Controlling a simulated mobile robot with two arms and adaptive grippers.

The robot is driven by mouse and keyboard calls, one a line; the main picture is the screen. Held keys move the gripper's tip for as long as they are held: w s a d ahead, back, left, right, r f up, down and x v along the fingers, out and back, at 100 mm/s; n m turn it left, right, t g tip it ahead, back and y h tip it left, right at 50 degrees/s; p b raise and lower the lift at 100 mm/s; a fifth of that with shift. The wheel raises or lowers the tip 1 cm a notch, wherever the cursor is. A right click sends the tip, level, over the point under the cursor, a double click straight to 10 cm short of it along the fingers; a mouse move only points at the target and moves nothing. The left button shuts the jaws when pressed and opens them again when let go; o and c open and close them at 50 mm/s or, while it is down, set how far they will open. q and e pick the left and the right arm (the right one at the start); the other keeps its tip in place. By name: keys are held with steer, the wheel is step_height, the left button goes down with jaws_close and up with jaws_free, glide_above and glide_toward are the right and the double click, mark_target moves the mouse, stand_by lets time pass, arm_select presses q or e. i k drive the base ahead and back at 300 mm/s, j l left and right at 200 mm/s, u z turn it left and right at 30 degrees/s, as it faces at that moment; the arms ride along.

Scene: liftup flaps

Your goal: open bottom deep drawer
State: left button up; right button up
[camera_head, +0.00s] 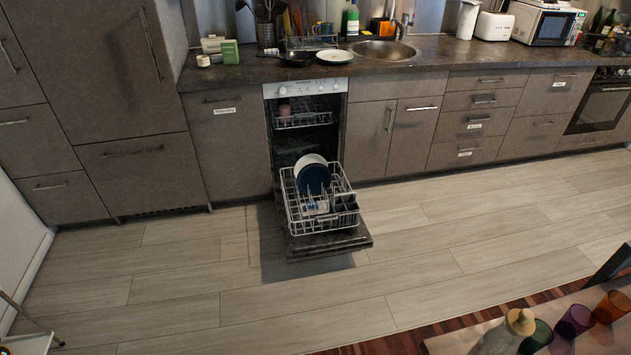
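Several closed bottom drawers show in the head view, and I cannot tell which one the task names. One wide bottom drawer front (533,137) is at the right, left of the oven, with a bar handle. A bottom front with a white label (464,152) closes the stack of drawers beside it. At the far left, a drawer front (62,199) with a bar handle sits low by the wall. A wide front (138,180) lies under the tall cabinet. All these look shut. Neither of my grippers is in view.
The dishwasher (320,246) stands open, its door down and its lower rack (345,205) out over the floor. A table (585,343) with several cups is at the bottom right. A white object (30,344) stands at the bottom left. The wooden floor (440,235) is otherwise clear.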

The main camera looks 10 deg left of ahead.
mark_target(527, 136)
steer(key=i+j, duration=0.1)
steer(key=i+j+u, duration=0.1)
steer(key=j, duration=0.25)
steer(key=i+j+z, duration=0.35)
steer(key=i, duration=0.25)
steer(key=i+j+z, duration=0.35)
steer(key=i+j, duration=0.2)
steer(key=i+l+z, duration=0.3)
steer(key=i+z, duration=0.15)
steer(key=i+l+z, duration=0.15)
steer(key=i+z, duration=0.25)
steer(key=i, duration=0.2)
steer(key=i+z, duration=0.45)
steer(key=i+j+u, duration=0.1)
steer(key=i+u, duration=0.2)
steer(key=i, duration=1.75)
